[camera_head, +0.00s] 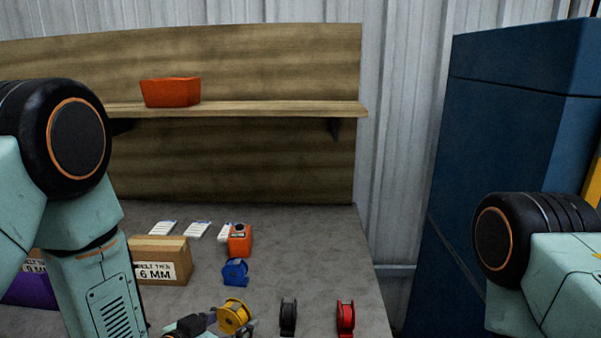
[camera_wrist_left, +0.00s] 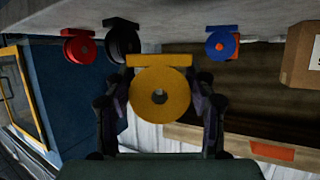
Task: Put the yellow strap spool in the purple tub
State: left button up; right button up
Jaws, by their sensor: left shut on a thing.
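The yellow strap spool (camera_head: 233,315) is at the bottom of the head view, in the jaws of my left gripper (camera_head: 216,325). In the left wrist view the spool (camera_wrist_left: 178,85) fills the space between the two dark fingers of the gripper (camera_wrist_left: 160,108), which is shut on it. Whether the spool touches the table is hard to tell. The purple tub (camera_head: 32,291) stands at the left edge of the head view, partly hidden by my left arm. My right gripper is out of view; only part of its arm shows at the right.
A blue spool (camera_head: 235,271), a black spool (camera_head: 288,317) and a red spool (camera_head: 346,317) stand on the grey table (camera_head: 330,250). A cardboard box (camera_head: 160,260) and an orange container (camera_head: 240,240) stand behind. An orange bin (camera_head: 171,92) is on the shelf. A blue cabinet (camera_head: 500,130) is at right.

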pick_arm(q)
jog(key=s+a+r+m+g+h, duration=0.4)
jog(key=s+a+m+h, duration=0.1)
jog(key=s, duration=0.5)
jog(key=shift+m, duration=0.3)
jog(key=shift+w+a, duration=0.1)
jog(key=shift+w, duration=0.05)
